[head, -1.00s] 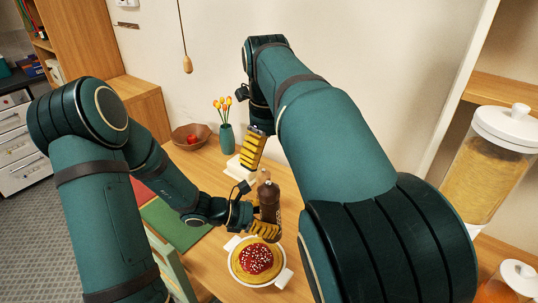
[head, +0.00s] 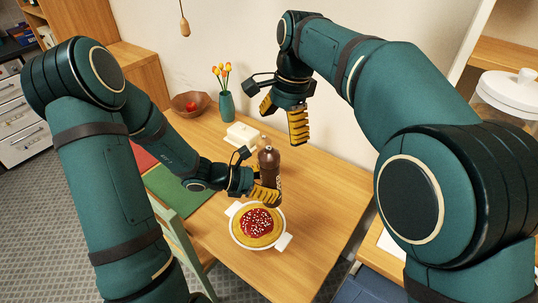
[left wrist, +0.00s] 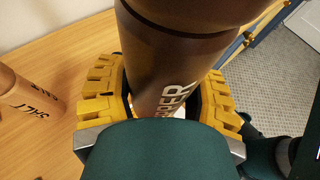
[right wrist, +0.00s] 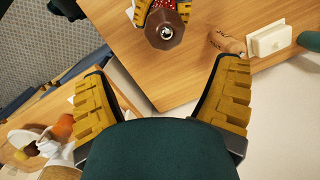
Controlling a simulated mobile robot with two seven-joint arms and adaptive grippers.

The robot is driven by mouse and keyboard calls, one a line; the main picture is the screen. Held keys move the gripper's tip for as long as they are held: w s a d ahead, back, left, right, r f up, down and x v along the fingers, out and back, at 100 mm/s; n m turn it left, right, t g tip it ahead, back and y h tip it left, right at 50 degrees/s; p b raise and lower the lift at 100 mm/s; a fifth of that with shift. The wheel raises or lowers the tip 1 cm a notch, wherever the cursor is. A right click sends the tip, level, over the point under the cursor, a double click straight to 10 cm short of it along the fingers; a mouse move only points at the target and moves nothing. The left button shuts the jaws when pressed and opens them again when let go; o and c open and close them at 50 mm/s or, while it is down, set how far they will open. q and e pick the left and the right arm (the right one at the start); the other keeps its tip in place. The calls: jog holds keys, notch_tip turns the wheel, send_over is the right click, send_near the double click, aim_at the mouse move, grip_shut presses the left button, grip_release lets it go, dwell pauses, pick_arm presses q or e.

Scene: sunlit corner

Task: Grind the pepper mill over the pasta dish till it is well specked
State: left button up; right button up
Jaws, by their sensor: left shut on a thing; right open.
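The dark brown pepper mill (head: 269,160) stands upright in my left gripper (head: 265,194), which is shut around its lower body. Part of its lettering shows on the mill in the left wrist view (left wrist: 165,75). The pasta dish (head: 242,241) is a white two-handled bowl of yellow pasta with red sauce and pale bits, below and just in front of the mill. I cannot make out pepper specks. My right gripper (head: 283,117) is open and empty, above and behind the mill. The mill's round top shows between its fingers in the right wrist view (right wrist: 165,30).
A light wooden salt mill (left wrist: 22,95) stands beside the pepper mill. A white butter dish (head: 243,134), a teal vase (head: 227,106) of tulips and a bowl with red fruit (head: 189,104) stand farther back. A green mat (head: 180,196) lies left. The table right of the dish is clear.

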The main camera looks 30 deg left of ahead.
aim_at(274, 149)
jog(key=f+n+y, duration=0.1)
jog(key=f+n, duration=0.2)
jog(key=n, duration=0.6)
jog(key=s+a+f+n+y, duration=0.1)
jog(key=f+n, duration=0.2)
jog(key=n, duration=0.5)
jog(key=a+f+n+y, duration=0.1)
jog(key=f+n, duration=0.2)
jog(key=n, duration=0.6)
jog(key=shift+s+a+n+g, duration=0.15)
jog(key=shift+s+n+g, duration=0.15)
jog(key=shift+s, duration=0.05)
jog(key=shift+c, duration=0.5)
jog(key=c, duration=1.1)
